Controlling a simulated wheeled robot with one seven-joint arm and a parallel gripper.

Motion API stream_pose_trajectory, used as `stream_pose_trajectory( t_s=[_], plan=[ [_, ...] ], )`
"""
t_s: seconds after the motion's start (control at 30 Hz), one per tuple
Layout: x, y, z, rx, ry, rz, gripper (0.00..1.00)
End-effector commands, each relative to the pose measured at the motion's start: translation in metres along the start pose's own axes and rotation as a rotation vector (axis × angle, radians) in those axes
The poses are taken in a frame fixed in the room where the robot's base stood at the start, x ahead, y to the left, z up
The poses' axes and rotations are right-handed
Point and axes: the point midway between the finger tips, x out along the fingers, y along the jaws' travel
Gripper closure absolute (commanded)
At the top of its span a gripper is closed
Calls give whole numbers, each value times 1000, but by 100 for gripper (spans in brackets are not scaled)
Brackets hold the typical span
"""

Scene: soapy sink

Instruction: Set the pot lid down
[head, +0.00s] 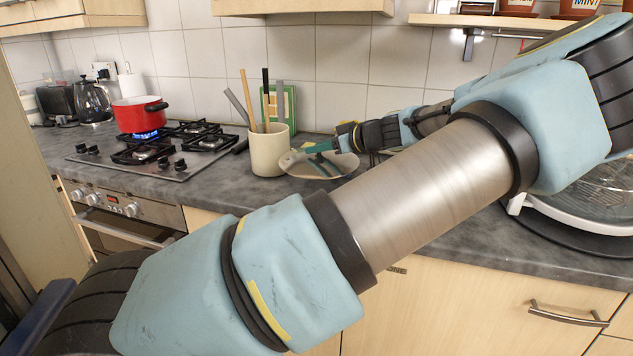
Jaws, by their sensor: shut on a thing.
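My gripper (325,151) is beyond my arm, low over the counter, right of the cream utensil crock. A pale round disc with a thin brownish rim, which looks like the pot lid (316,171), lies flat beneath its fingers. The gripper is shut on it, but the grip point is small and partly hidden. I cannot tell whether the lid touches the counter. The red pot (140,115) stands open on the back left burner with a blue flame under it.
The cream crock (269,152) holds several utensils, close left of the lid. A green-framed item (289,102) leans on the wall behind. The hob (152,151) is further left. My arm hides much of the counter.

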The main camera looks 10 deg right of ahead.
Motion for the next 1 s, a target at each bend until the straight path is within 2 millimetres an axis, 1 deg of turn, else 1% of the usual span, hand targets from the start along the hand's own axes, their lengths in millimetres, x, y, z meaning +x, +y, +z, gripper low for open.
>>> stream_pose_trajectory(
  t_s=[0.2, 0.47, 0.63, 0.7, 0.87, 0.9, 1.0],
  plan=[
    [15, -1, 34, 5, 2, -3, 100],
    [23, -1, 55, 3, 1, -1, 100],
    [32, -1, 76, 4, 2, -2, 100],
    [34, 0, 81, 1, 1, -1, 100],
    [34, 0, 82, -1, 0, 0, 100],
    [35, -1, 83, 0, -1, 0, 64],
    [34, -1, 83, 0, -1, 0, 52]
  ],
)
